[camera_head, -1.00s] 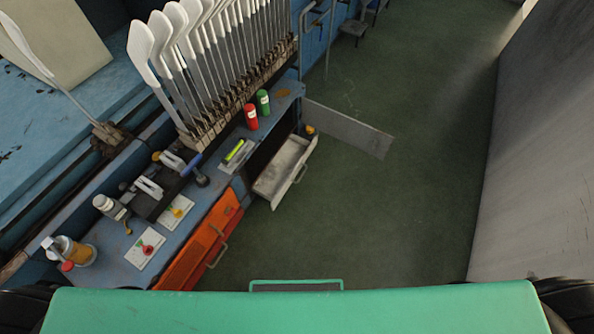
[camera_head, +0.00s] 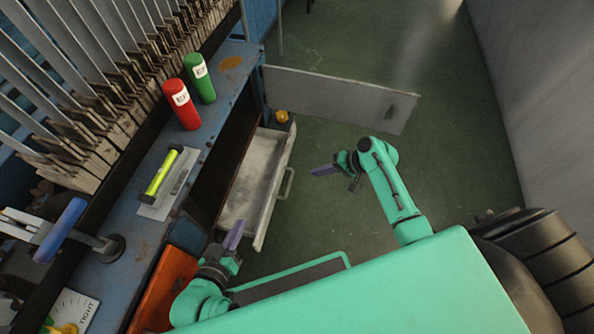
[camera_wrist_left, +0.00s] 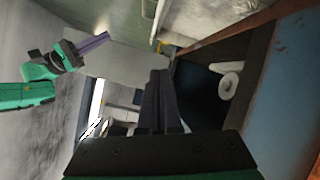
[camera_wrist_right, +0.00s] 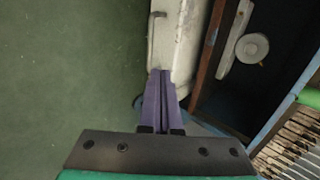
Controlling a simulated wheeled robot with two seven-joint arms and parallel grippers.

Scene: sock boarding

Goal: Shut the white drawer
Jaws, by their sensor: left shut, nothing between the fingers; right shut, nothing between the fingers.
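The white drawer (camera_head: 252,165) stands pulled out of the blue workbench in the head view, its inside bare and its handle (camera_head: 287,183) on the front panel. My left gripper (camera_head: 236,231) is shut and empty, close to the drawer's near end; I cannot tell whether it touches. My right gripper (camera_head: 318,170) is shut and empty, out past the handle on the open-floor side, apart from the drawer. In the right wrist view the drawer front (camera_wrist_right: 178,35) lies beyond the shut fingers (camera_wrist_right: 161,76). In the left wrist view part of the drawer (camera_wrist_left: 195,18) shows at the top.
A grey open panel (camera_head: 340,95) juts out beyond the drawer. An orange drawer front (camera_head: 165,285) is nearer me. Red (camera_head: 182,104) and green (camera_head: 200,78) bottles and a yellow-green tool (camera_head: 163,174) sit on the bench. Green floor (camera_head: 440,150) on the right is clear.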

